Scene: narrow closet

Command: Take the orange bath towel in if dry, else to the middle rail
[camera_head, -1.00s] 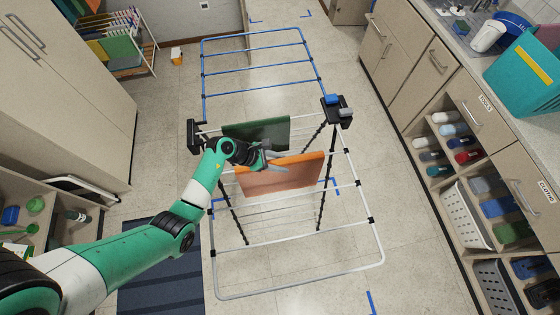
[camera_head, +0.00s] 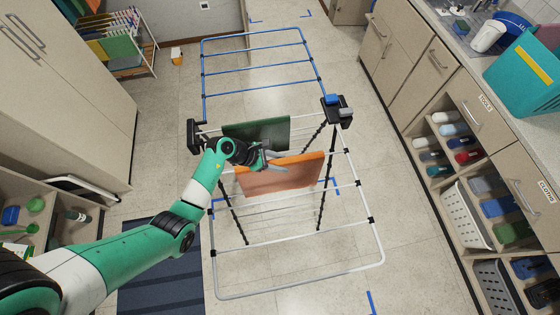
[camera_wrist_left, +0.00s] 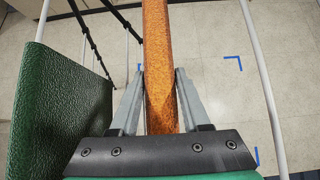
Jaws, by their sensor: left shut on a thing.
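The orange bath towel (camera_head: 282,178) hangs over a rail of the drying rack (camera_head: 300,291). In the left wrist view the towel (camera_wrist_left: 158,55) runs as a narrow orange band between the fingers of my left gripper (camera_wrist_left: 158,85). My left gripper (camera_head: 268,160) is shut on the towel's top fold, near its left end. A dark green towel (camera_head: 262,134) hangs on the rack behind the orange one, apart from it. It also shows at the left of the wrist view (camera_wrist_left: 60,110). My right gripper is in neither view. Whether the orange towel is damp cannot be told by sight.
A blue and a grey item sit on the black rack corner (camera_head: 338,112). Cabinets line the right; a tall cupboard (camera_head: 75,90) stands left. A dark striped mat (camera_head: 160,275) lies at front left.

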